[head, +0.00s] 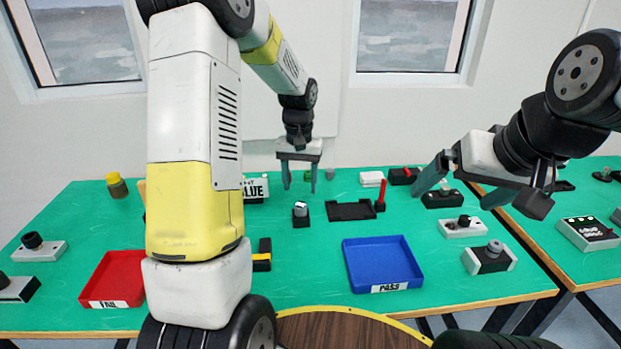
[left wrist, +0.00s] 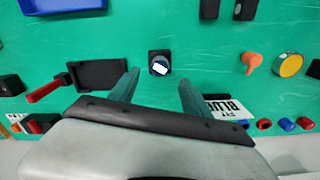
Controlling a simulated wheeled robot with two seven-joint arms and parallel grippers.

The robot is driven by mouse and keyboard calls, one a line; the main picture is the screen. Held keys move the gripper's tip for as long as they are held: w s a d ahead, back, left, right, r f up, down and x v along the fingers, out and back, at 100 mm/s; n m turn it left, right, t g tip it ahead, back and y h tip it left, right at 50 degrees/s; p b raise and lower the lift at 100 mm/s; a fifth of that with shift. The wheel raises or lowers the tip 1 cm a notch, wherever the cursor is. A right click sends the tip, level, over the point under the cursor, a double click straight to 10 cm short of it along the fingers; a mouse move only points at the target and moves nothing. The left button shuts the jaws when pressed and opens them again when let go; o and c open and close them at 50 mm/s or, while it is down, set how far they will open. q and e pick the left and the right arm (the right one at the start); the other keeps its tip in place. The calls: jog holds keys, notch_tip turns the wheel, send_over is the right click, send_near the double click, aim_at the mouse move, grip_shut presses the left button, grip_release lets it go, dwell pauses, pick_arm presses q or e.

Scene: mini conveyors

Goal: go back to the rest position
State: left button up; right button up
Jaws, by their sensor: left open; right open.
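My left gripper (head: 299,175) is open and empty above the back middle of the green table (head: 310,270), fingers pointing down. In the left wrist view its two fingers (left wrist: 155,90) are spread apart with nothing between them. A small black device with a pale top (head: 300,213) stands on the table in front of it; it also shows just beyond the fingertips in the left wrist view (left wrist: 160,63). My right gripper (head: 455,185) is open and empty at the right, over the table's right part. My left arm hides part of the table's left middle.
A red FAIL tray (head: 114,275) lies at left, a blue PASS tray (head: 383,262) at right front. A black tray (head: 350,211) with a red lever (head: 381,192) lies behind it. Small devices (head: 489,258) line the right edge. A yellow-capped jar (head: 116,186) stands back left.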

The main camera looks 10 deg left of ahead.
pick_arm(q)
jog(key=s+r+t+h, duration=0.1)
jog(key=s+r+t, duration=0.2)
jog(key=s+r, duration=0.95)
jog(key=s+d+r+t, duration=0.1)
jog(key=s+r, duration=0.1)
jog(key=s, duration=0.4)
jog(key=s+d+r+t+h, duration=0.1)
jog(key=s+r+t, duration=0.1)
jog(key=s, duration=0.3)
jog(key=shift+s+r+m, duration=0.35)
jog(key=shift+r+m, duration=0.05)
jog(key=shift+r, duration=0.25)
